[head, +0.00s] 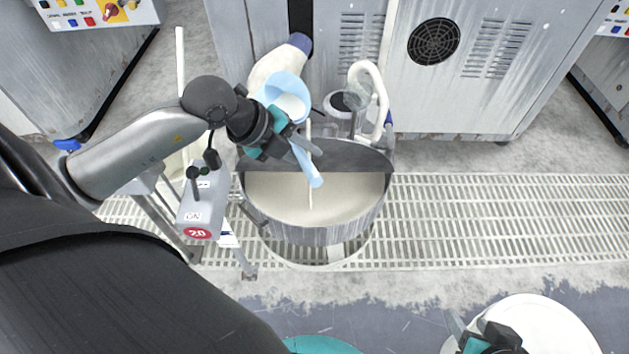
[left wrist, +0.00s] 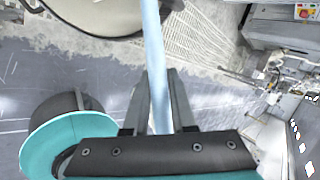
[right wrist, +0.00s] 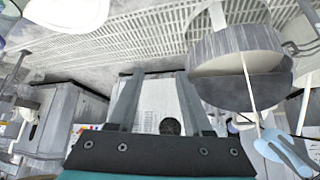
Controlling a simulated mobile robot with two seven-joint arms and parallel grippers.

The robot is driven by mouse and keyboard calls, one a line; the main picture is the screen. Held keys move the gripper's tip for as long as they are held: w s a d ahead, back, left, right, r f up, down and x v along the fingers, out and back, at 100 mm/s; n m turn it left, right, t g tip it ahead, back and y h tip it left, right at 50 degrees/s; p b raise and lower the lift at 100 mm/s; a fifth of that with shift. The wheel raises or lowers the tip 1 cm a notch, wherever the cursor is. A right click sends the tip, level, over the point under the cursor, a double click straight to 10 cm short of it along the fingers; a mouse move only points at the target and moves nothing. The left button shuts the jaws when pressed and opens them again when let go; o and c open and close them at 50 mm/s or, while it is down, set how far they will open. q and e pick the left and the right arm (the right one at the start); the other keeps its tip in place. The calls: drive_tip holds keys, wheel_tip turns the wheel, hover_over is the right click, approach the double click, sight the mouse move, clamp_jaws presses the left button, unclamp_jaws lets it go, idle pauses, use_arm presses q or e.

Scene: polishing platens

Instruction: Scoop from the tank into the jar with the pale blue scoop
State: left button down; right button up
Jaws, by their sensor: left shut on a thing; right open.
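My left gripper (head: 300,143) is shut on the handle of the pale blue scoop (head: 311,166). The scoop's bowl is above and behind the gripper in the head view, with whitish material in it. The handle runs between the fingers in the left wrist view (left wrist: 156,75). The scoop also shows in the right wrist view (right wrist: 284,151). The round metal tank (head: 318,236) holds beige liquid, below the scoop. A thin pale line stands over the liquid; I cannot tell if it is a rod or a stream. My right gripper (head: 482,325) is open and empty. I cannot clearly identify the jar.
A clear vessel (head: 356,94) and a white curved pipe (head: 376,82) stand behind the tank. A grey box (head: 203,205) marked 20 is left of it. A white round object (head: 555,320) is at lower right. Grey cabinets (head: 490,75) line the back.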

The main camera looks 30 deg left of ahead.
use_arm(q)
drive_tip(key=shift+f, duration=0.1)
wheel_tip(320, 180, down, 2)
drive_tip(key=shift+d+f+m+y+b, duration=0.15)
drive_tip(key=shift+m+y+b, duration=0.15)
drive_tip(key=shift+y+b, duration=0.75)
use_arm(e)
drive_tip(key=w+a+t, duration=0.1)
drive_tip(key=w+a+t+y, duration=0.1)
drive_tip(key=a, duration=0.1)
drive_tip(key=w+a+t+y, duration=0.1)
drive_tip(key=a+t, duration=0.1)
drive_tip(key=shift+r, duration=0.15)
use_arm(q)
drive_tip(key=shift+d+f+y, duration=0.1)
drive_tip(key=shift+f+y, duration=0.35)
drive_tip(key=shift+y, duration=0.1)
drive_tip(key=shift+f+b, duration=0.2)
drive_tip(key=shift+b, duration=0.15)
use_arm(e)
drive_tip(key=shift+a+y, duration=0.25)
drive_tip(key=shift+y, duration=0.05)
use_arm(q)
drive_tip(key=shift+w+f+m+y+b, duration=0.1)
drive_tip(key=shift+f+m+y+b, duration=0.25)
drive_tip(key=shift+f+y, duration=0.1)
use_arm(e)
drive_tip(key=shift+w+a+r+t+y, duration=0.1)
drive_tip(key=shift+a+r+t+y, duration=0.2)
drive_tip(key=shift+a+t, duration=0.35)
